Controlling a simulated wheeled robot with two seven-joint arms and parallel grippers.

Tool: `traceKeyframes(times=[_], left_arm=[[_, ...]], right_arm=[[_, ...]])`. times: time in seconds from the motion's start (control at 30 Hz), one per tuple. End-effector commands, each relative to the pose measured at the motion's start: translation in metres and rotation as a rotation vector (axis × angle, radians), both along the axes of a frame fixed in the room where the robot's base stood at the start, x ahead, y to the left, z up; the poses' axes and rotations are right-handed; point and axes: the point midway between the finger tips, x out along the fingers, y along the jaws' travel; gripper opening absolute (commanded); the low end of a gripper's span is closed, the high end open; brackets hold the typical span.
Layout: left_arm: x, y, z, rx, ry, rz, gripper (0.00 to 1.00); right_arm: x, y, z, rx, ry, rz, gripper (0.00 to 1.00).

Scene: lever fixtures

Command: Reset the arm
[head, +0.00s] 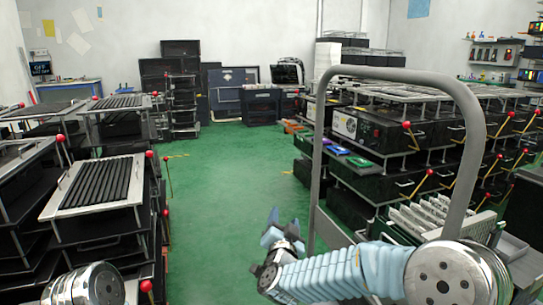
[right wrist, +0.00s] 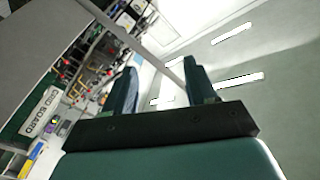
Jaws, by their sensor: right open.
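My right arm reaches in from the lower right in the head view, with its pale blue forearm stretched toward the middle. My right gripper (head: 272,227) is at its end, above the green floor, and looks empty. In the right wrist view my right gripper (right wrist: 160,82) shows two dark green fingers set apart with nothing between them. A rounded metal part of my left arm shows at the lower left of the head view; my left gripper is out of sight.
A grey tubular frame (head: 400,75) arches beside and behind my right arm. Black racks with red-knobbed levers (head: 380,135) stand right; similar racks (head: 100,185) stand left. The green floor (head: 220,170) between them is clear. A sign (right wrist: 43,112) shows in the wrist view.

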Motion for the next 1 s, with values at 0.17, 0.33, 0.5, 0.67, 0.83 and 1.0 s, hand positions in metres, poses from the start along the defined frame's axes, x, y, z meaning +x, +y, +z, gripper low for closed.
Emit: traceKeyframes(times=[0.17,0.33,0.5,0.67,0.83,1.0], left_arm=[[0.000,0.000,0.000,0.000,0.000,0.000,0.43],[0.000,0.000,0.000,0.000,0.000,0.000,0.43],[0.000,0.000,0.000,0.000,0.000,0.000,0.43],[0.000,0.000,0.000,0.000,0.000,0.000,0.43],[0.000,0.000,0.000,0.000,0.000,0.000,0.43],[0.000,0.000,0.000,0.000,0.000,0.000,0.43]], right_arm=[[-0.022,-0.021,-0.159,-0.114,0.345,0.168,0.57],[-0.092,-0.045,-0.290,-0.153,0.699,0.323,0.57],[-0.200,-0.067,-0.383,-0.131,1.055,0.474,0.57],[-0.291,-0.078,-0.423,-0.082,1.310,0.586,0.57],[-0.339,-0.082,-0.433,-0.049,1.433,0.645,0.57],[-0.345,-0.082,-0.434,-0.044,1.451,0.654,0.57]])
